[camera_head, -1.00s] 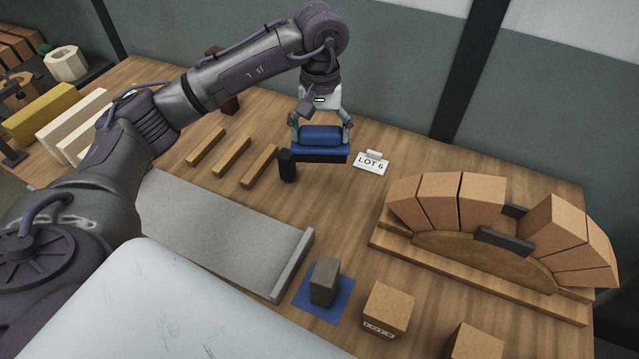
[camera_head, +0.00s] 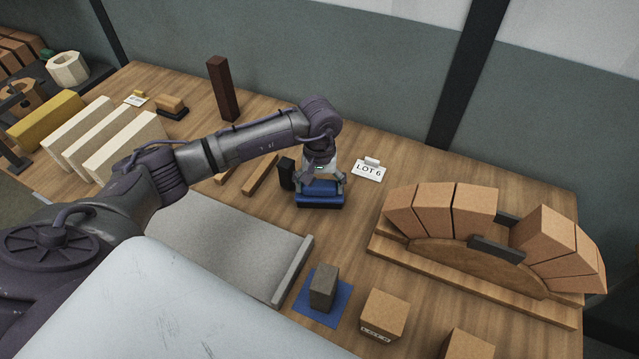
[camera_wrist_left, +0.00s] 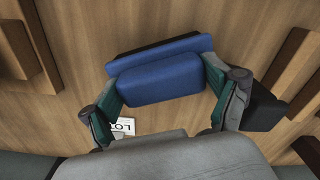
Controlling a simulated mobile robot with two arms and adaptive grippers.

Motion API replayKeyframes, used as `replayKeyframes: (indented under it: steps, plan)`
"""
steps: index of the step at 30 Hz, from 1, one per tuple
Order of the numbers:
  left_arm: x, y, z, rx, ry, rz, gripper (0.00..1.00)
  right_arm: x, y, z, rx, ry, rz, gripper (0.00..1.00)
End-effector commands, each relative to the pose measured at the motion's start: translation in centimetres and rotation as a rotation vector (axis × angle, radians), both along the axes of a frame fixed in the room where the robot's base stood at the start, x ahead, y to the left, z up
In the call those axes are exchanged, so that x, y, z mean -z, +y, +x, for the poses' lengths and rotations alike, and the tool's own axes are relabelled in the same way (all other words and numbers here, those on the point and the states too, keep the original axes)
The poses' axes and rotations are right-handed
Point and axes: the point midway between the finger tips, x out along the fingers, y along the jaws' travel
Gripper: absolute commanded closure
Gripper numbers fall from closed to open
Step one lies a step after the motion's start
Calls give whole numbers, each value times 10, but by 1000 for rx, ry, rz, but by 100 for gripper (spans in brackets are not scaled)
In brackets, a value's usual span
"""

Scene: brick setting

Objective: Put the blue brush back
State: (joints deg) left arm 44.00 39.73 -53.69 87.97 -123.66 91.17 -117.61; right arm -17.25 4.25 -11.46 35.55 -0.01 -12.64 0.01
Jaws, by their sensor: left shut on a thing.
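The blue brush (camera_head: 320,198) has a blue handle block over a blue back with dark bristles below. My left gripper (camera_head: 320,184) is shut on its handle from above. In the wrist view the left gripper (camera_wrist_left: 163,82) has its pads on both ends of the blue brush (camera_wrist_left: 160,78). The brush is low at the table, beside a small dark upright block (camera_head: 286,173) and in front of the LOT 6 card (camera_head: 367,171). I cannot tell whether the bristles touch the wood. My right gripper is not in view.
A brick arch on a wooden form (camera_head: 480,255) stands at the right. A grey sheet (camera_head: 215,240) lies in front of the brush. A grey block (camera_head: 323,288) stands on a blue mat (camera_head: 341,309). Wooden strips (camera_head: 260,175) lie left; a brown post (camera_head: 222,90) stands behind.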

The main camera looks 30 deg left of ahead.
Motion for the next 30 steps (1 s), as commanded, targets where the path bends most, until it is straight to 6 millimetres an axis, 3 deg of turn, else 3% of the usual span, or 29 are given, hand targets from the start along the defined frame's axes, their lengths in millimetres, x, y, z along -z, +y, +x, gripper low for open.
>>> replayKeyframes:
  steps: [7,8,9,23,30]
  plan:
    - [4,0,0,0,0,-1,56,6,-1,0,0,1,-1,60]
    - [3,0,0,0,1,0,7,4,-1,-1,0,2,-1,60]
    - [3,0,0,0,1,0,1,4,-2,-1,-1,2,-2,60]
    - [-4,0,1,0,-1,0,0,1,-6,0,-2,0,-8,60]
    - [-47,1,2,0,-7,1,0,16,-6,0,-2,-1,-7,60]
